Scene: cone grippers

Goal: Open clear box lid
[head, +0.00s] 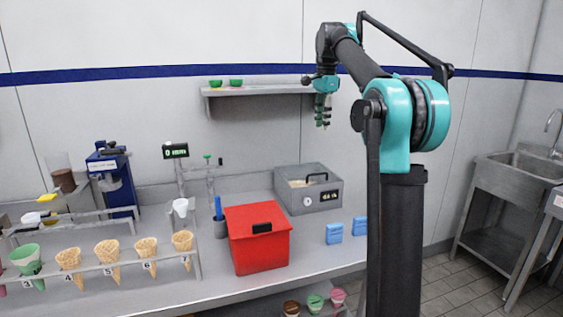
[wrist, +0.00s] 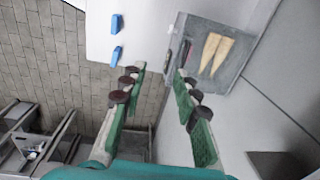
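The clear box (head: 322,203) is a grey box with a see-through lid and a dark handle (head: 317,178) on top, standing at the back right of the counter. The lid looks shut. In the wrist view the box (wrist: 228,76) is at the upper right, with two tan cones (wrist: 212,52) seen through its top and the dark handle (wrist: 187,50) at its left side. My gripper (head: 322,123) hangs fingers down, high above the box and apart from it. In the wrist view my gripper (wrist: 160,72) has its green fingers spread with nothing between them.
A red box (head: 258,250) stands in front of the clear box, with blue blocks (head: 334,233) to its right. A wall shelf (head: 260,90) with green cups is beside my gripper. A cone rack (head: 120,264) fills the left. Bare counter lies around the blue blocks.

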